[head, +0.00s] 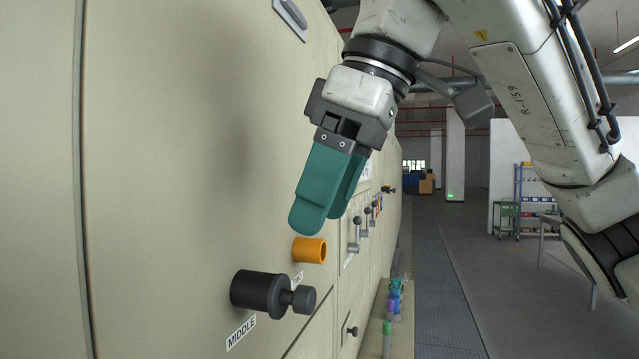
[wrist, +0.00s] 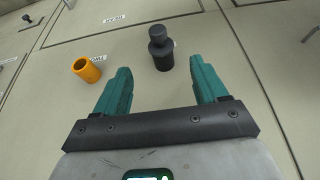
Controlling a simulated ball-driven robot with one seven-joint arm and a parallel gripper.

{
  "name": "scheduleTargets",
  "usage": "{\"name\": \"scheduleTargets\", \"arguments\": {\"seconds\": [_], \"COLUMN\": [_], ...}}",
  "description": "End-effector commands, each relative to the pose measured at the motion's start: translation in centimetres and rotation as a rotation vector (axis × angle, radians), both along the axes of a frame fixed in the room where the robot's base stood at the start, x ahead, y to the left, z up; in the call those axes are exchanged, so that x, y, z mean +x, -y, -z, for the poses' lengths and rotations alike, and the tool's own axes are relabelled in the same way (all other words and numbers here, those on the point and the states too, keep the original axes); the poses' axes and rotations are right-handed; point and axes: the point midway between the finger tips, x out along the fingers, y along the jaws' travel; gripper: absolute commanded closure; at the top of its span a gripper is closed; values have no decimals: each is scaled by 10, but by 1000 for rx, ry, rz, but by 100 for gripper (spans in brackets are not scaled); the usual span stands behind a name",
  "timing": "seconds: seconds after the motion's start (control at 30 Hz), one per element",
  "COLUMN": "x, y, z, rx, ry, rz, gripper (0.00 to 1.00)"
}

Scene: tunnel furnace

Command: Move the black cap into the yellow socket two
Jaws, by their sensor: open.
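The black cap (head: 262,292) is a dark cylinder with a narrower knob, sticking out from the cream panel above a label reading MIDDLE. The yellow socket (head: 309,250) is an open orange-yellow tube on the same panel, up and right of the cap in the head view. My gripper (head: 322,215) has green fingers, open and empty, above the socket in the head picture. In the wrist view, the cap (wrist: 161,50) shows between and beyond the fingertips (wrist: 160,66), apparently untouched. The socket (wrist: 86,69) lies left of the left finger there. What holds the cap's base is hidden.
Several levers (head: 356,234) stick out farther along the panel. A small dark knob (head: 351,331) is lower down. A ledge (head: 373,330) with several coloured items runs along the panel's foot. The aisle floor (head: 450,270) to the right is clear.

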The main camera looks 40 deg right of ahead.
Motion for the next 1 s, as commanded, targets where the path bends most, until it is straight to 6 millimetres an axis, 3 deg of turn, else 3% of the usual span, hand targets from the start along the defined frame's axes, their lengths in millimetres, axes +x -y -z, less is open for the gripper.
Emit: {"name": "scheduleTargets", "arguments": {"seconds": [0.5,0.7,1.0], "x": [25,29,30], "y": [-18,-22,-22], "z": [75,88,90], "rx": [0,0,1], "ry": [0,2,3], "rz": [0,0,0], "gripper": [28,28,28]}}
